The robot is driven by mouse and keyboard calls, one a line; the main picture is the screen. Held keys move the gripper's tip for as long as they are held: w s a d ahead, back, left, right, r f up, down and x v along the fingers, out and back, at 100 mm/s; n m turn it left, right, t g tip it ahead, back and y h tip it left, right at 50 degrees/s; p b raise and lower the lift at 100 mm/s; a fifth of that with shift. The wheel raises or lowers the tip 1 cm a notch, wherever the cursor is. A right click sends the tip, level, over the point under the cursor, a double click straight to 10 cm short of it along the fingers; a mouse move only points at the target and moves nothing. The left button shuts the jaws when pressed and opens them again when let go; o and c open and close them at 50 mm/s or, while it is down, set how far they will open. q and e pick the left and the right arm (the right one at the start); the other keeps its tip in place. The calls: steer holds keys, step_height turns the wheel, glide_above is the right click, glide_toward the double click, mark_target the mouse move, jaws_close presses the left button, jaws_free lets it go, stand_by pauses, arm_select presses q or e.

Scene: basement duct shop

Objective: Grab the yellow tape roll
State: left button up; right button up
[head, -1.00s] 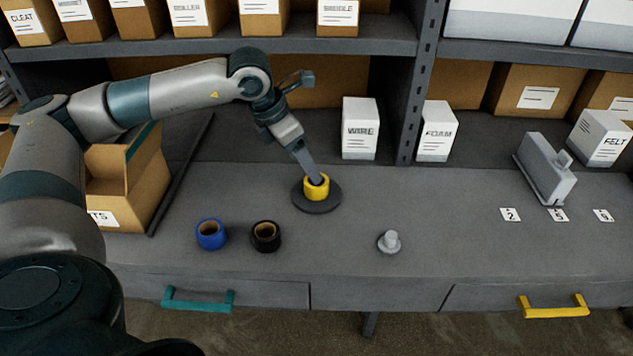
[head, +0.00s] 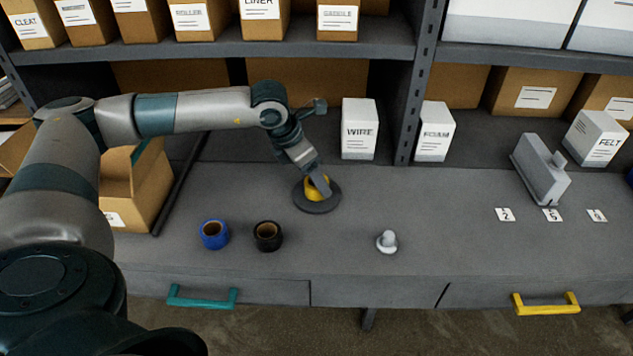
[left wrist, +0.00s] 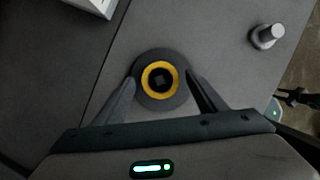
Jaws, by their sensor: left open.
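The yellow tape roll (head: 312,188) stands on a round dark base (head: 318,207) on the grey bench. In the left wrist view the roll (left wrist: 146,82) shows as a yellow ring with a dark centre, on the dark disc (left wrist: 163,105). My left gripper (head: 323,190) reaches down over the roll and hides part of it in the head view. In the left wrist view its two open fingers (left wrist: 161,82) point to either side of the disc, with gaps between them and the roll. I cannot tell the fingertips' height.
A blue tape roll (head: 214,234) and a black tape roll (head: 267,236) stand nearer the front edge. A small grey knobbed piece (head: 387,241) is to the right. White boxes (head: 359,128) stand behind. The bench between the knobbed piece and the number cards (head: 505,214) is clear.

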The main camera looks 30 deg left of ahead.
arm_select(q)
steer(key=shift+x, duration=1.2)
steer(key=c, duration=1.1)
